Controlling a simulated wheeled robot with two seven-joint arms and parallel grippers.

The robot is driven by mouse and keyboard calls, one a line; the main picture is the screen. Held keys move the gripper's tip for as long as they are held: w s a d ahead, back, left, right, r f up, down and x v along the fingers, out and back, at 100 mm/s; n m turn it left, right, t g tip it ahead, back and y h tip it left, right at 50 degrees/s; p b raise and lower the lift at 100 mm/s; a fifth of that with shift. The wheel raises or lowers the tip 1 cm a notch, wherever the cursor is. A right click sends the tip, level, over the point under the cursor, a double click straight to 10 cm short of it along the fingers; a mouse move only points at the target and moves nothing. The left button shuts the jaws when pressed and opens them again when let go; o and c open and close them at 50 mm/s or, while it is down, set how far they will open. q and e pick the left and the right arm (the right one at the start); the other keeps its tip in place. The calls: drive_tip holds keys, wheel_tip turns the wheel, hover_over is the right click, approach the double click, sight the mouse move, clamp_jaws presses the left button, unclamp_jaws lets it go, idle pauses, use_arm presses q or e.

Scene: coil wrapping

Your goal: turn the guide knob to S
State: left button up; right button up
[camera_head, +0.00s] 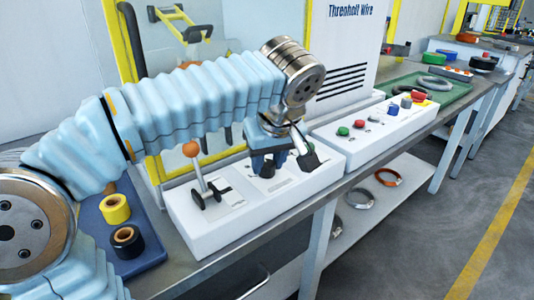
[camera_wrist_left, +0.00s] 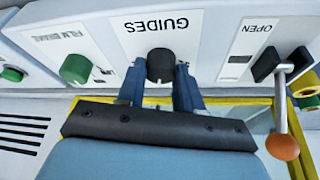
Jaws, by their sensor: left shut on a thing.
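The guide knob (camera_wrist_left: 160,65) is a round black knob on the white control box, beside the printed word GUIDES. My left gripper (camera_wrist_left: 160,88) reaches it with two blue fingers, one on each side, and is shut on it. In the head view, my left gripper (camera_head: 268,160) points down at the box and the dark knob (camera_head: 267,170) shows between its fingers. The position letters around the knob and its pointer are too small or hidden to read. My right gripper is in neither view.
Left of the gripper stands a lever with an orange ball (camera_head: 191,149); it also shows in the wrist view (camera_wrist_left: 283,147). A green knob (camera_wrist_left: 75,68) is on the knob's other side. A blue tray (camera_head: 150,259) holds tape rolls. A second button box (camera_head: 375,135) stands farther right.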

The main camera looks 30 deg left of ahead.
use_arm(q)
drive_tip(key=n+g+p, duration=0.1)
drive_tip(key=n, duration=0.2)
drive_tip(key=shift+w+d+n+y, duration=0.1)
drive_tip(key=shift+n+y, duration=0.2)
drive_tip(key=shift+n, duration=0.1)
drive_tip(key=n+g, duration=0.2)
drive_tip(key=n, duration=0.2)
drive_tip(key=shift+w+n, duration=0.15)
drive_tip(key=shift+n, duration=0.15)
drive_tip(key=n+g, duration=0.1)
drive_tip(key=n, duration=0.3)
drive_tip(key=shift+w+g, duration=0.1)
drive_tip(key=shift+g, duration=0.3)
drive_tip(key=shift+n+g+h, duration=0.5)
drive_tip(key=shift+n+g, duration=0.1)
drive_tip(key=shift+n, duration=1.5)
drive_tip(key=o, duration=1)
drive_tip(key=shift+a, duration=0.2)
